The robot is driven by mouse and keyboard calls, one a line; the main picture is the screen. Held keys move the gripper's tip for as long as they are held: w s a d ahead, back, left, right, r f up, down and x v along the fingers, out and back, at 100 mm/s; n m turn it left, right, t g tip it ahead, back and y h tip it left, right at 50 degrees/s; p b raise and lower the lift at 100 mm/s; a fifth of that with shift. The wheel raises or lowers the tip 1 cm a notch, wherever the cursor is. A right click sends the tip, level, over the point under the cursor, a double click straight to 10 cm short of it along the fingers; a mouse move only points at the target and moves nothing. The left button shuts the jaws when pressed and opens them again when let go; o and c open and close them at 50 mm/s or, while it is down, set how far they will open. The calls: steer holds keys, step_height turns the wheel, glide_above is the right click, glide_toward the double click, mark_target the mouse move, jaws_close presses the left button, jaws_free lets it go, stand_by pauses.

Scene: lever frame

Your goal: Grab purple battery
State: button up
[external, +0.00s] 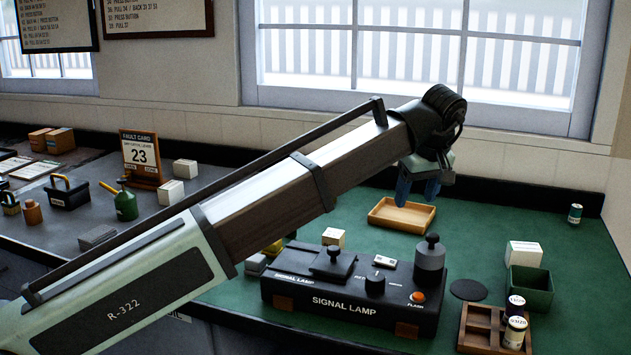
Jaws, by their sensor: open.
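Two small upright batteries stand in a wooden compartment tray (467,342) at the lower right. The rear battery (515,304) has a dark, purplish label with white print. The front battery (515,333) has a pale body and a dark printed band. At this size I cannot be sure which one is purple. My gripper (416,196) points down with its blue fingers apart and nothing seen between them. It hangs over or near a shallow wooden tray (400,226), well to the left of and behind the batteries.
A black signal lamp box (342,306) with knobs stands in the front middle. A green open box (530,289) and a white box (523,254) stand behind the batteries. A small teal can (575,213) stands at the far right. The green mat (480,225) between is mostly clear.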

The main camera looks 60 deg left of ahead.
steer(key=w+d+r+m+h, duration=0.1)
steer(key=w+d+m+h, duration=0.2)
steer(key=d, duration=1.8)
steer(key=n+h, duration=0.1)
steer(key=n, duration=0.2)
glide_above(516, 299)
steer(key=shift+g, duration=0.3)
step_height(516, 299, down, 13)
steer(key=shift+f, duration=0.2)
jaws_close()
